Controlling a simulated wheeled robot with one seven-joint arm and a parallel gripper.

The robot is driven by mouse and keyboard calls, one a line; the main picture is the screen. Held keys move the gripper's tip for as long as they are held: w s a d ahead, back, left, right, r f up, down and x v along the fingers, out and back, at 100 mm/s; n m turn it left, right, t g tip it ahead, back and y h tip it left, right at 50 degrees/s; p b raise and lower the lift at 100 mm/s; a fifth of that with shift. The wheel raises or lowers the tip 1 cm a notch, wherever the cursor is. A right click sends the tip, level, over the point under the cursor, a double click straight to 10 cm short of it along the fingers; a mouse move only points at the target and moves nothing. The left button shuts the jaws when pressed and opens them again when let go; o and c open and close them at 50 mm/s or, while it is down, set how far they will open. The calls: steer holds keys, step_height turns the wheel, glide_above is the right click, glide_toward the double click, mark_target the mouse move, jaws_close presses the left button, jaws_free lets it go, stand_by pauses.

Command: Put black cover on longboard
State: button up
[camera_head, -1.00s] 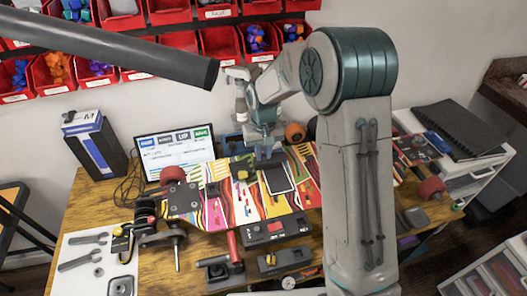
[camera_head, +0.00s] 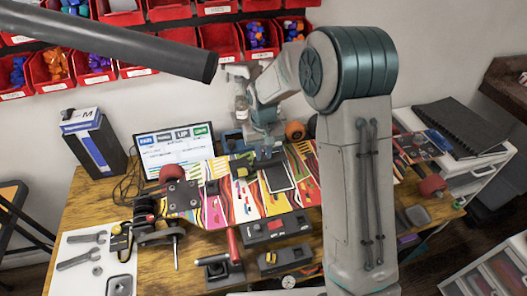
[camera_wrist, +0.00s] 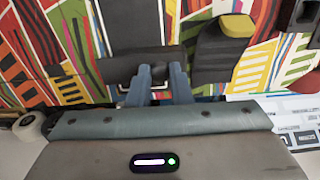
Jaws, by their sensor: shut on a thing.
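The longboard (camera_head: 237,203) lies across the table with a bright striped pattern facing up. It also fills the upper part of the wrist view (camera_wrist: 275,60). My gripper (camera_head: 266,156) points down over the board's middle. In the wrist view my gripper (camera_wrist: 159,84) is shut on the black cover (camera_wrist: 130,67), a flat dark plate, at its near edge.
A dark block with a yellow top (camera_head: 241,168) sits on the board beside my gripper. A laptop (camera_head: 174,150) stands behind. A red-handled tool (camera_head: 233,245) and dark boxes (camera_head: 275,228) lie in front. Red bins (camera_head: 220,40) hang on the wall.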

steer(key=shift+f, duration=0.2)
steer(key=o, duration=0.9)
steer(key=shift+c, duration=0.9)
steer(key=shift+r, duration=0.15)
steer(key=shift+r+p, duration=2.3)
steer(key=shift+r, duration=1.35)
